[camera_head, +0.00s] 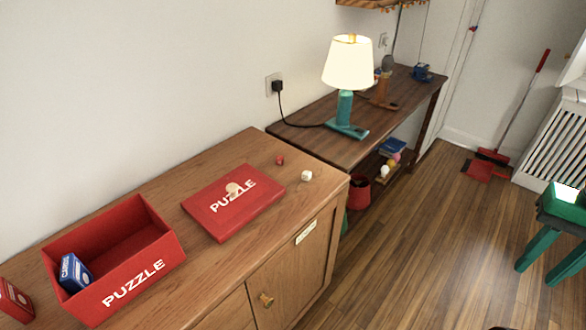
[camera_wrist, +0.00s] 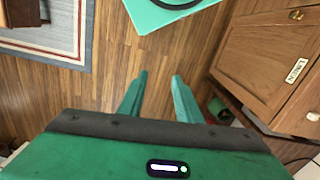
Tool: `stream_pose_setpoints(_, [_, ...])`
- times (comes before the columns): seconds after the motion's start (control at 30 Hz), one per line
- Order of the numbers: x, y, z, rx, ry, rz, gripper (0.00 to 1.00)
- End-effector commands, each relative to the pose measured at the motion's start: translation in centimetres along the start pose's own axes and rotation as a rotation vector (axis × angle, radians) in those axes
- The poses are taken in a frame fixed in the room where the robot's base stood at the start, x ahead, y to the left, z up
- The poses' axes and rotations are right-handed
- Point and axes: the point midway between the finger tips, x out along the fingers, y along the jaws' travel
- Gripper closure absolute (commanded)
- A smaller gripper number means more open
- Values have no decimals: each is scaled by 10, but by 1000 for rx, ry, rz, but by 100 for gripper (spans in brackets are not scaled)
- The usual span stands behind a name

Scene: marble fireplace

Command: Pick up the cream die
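The cream die (camera_head: 307,176) sits on the wooden cabinet top (camera_head: 262,146), near its right end. A small pale thing (camera_wrist: 312,117) at the right edge of the wrist view may be this die, but it is cut off and small. My gripper (camera_head: 538,274) is at the right of the head view, over the floor and well away from the die. Its two green fingers, also in the wrist view (camera_wrist: 159,95), are apart with nothing between them, so it is open and empty.
A small red die (camera_head: 280,160) lies left of the cream die. A red puzzle lid (camera_head: 215,212) with a round pale object on it lies nearby. A red puzzle box (camera_head: 150,247) holds a blue card box (camera_head: 74,272). A lit lamp (camera_head: 346,90) stands on the darker table behind.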

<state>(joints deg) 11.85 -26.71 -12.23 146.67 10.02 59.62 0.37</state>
Motion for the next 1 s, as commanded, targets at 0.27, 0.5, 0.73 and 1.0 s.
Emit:
stream_pose_setpoints(0.27, [0, 0, 0, 1, 0, 0, 69])
stream_pose_setpoints(0.5, [-1, -4, -1, -81, 21, -14, 59])
stream_pose_setpoints(0.73, [26, -71, -50, -488, 65, -83, 59])
stream_pose_setpoints(1.0, [68, -183, -92, -1008, 178, -293, 59])
